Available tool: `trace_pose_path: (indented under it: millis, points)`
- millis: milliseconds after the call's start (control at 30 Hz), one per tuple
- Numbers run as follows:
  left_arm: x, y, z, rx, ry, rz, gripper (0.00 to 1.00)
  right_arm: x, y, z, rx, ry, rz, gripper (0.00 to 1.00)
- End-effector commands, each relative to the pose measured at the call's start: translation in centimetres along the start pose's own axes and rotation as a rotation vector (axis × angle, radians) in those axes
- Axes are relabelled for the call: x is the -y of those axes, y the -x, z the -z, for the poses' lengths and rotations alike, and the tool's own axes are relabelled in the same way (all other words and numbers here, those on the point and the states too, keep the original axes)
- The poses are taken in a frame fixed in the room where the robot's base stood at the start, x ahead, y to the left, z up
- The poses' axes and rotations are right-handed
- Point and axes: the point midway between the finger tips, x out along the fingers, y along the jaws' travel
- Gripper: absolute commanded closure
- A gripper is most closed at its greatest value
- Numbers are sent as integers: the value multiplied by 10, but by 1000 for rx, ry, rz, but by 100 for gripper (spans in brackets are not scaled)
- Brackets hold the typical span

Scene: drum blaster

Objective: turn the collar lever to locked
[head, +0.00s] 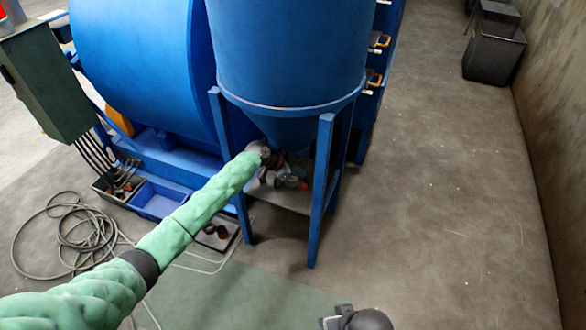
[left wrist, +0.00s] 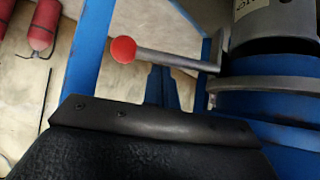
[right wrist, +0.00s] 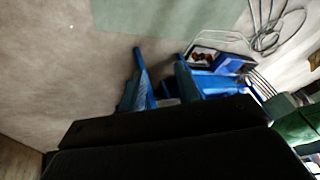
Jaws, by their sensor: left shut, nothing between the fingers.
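The collar lever (left wrist: 165,58) is a grey rod with a red ball knob (left wrist: 123,50), in the left wrist view. It sticks out leftward from the grey collar (left wrist: 262,86) around the blue hopper outlet. In the head view the red knob (head: 303,185) shows small under the hopper cone. My left gripper (head: 273,174) is shut and empty, close beside the collar; the head view is too small to tell contact.
The blue hopper (head: 285,50) stands on blue legs (head: 322,190) that flank the collar. A blue drum (head: 135,60) and green control box (head: 45,80) are at left. A coiled hose (head: 65,235) lies on the floor. Red cylinders (left wrist: 43,28) stand beyond.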

Motion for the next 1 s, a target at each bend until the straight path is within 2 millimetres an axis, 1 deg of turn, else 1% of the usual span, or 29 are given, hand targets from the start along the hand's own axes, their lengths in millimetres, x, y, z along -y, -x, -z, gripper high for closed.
trace_pose_path:
  millis: [133, 433, 533, 567, 600, 700, 833, 1000]
  points:
    - [0, -5, 0, 0, 0, 0, 100, -1, 1, -1, 4, -1, -3, 68]
    - [0, -5, 0, 0, -1, 0, 100, -1, 1, -1, 3, -1, -2, 68]
    - [1, -5, -2, 0, -6, -5, 100, -1, -2, 0, -5, 0, 0, 68]
    - [1, -5, -3, 0, -9, -9, 100, 0, -8, 0, -11, 0, 2, 68]
    - [1, -4, -5, 0, -16, -15, 100, 0, -21, -2, -21, 0, 5, 68]
    - [2, -2, -9, 1, -37, -38, 100, -2, -52, -9, -45, -2, 10, 68]
    - [3, 5, -15, 1, -66, -71, 100, -6, -90, -18, -86, -5, 14, 68]
    - [7, 22, -32, 3, -98, -109, 100, -12, -138, -32, -136, -10, 14, 68]
